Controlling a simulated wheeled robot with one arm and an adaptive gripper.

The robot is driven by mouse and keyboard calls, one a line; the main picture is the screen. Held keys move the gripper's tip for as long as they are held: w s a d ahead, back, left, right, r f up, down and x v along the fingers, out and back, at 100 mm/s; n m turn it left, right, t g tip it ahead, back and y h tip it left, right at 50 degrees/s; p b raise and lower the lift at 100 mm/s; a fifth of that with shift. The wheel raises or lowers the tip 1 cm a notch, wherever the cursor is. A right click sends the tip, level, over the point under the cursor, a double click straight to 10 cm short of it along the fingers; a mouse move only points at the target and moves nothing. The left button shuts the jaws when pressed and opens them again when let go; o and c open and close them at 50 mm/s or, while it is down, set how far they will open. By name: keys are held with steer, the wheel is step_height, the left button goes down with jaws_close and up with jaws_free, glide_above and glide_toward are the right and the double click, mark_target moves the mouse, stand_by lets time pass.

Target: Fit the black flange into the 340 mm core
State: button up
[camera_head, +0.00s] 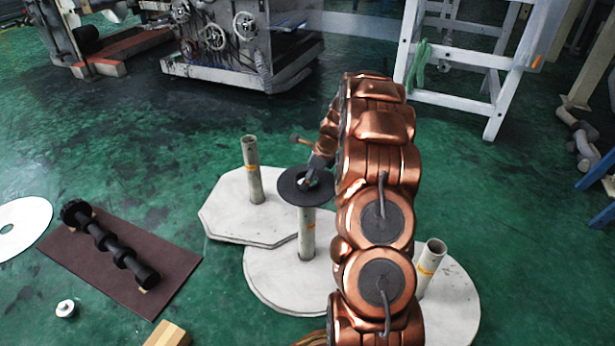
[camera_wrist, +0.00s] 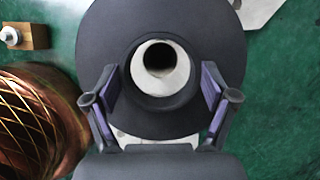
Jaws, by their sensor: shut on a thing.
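The black flange (camera_head: 291,194) is a flat disc with a round central hub, level over the middle core (camera_head: 307,238), a pale upright tube. My gripper (camera_head: 315,176) is above it. In the wrist view, the purple pads of my gripper (camera_wrist: 160,86) grip the hub of the flange (camera_wrist: 115,35) from both sides. A pale ring (camera_wrist: 181,70) with a dark bore shows inside the hub, roughly centred. The flange hides the core's top end, so I cannot tell whether the flange is in it or just over it. No marking of 340 mm is readable.
Other pale cores stand on the left board (camera_head: 217,212) and the right board (camera_head: 462,310). A brown mat (camera_head: 165,258) carries a black lobed shaft (camera_head: 110,243). A white disc (camera_head: 35,212) lies far left. A machine (camera_head: 225,40) and white frame (camera_head: 410,45) stand behind.

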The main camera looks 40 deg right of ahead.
step_height(320, 180, down, 6)
steer(key=b, duration=0.5)
steer(key=shift+r, duration=0.15)
steer(key=shift+r+p, duration=0.1)
steer(key=shift+p, duration=1.5)
stand_by(1.0)
steer(key=shift+f+p, duration=0.6)
steer(key=shift+f, duration=1.95)
stand_by(1.3)
steer(key=o, duration=1.1)
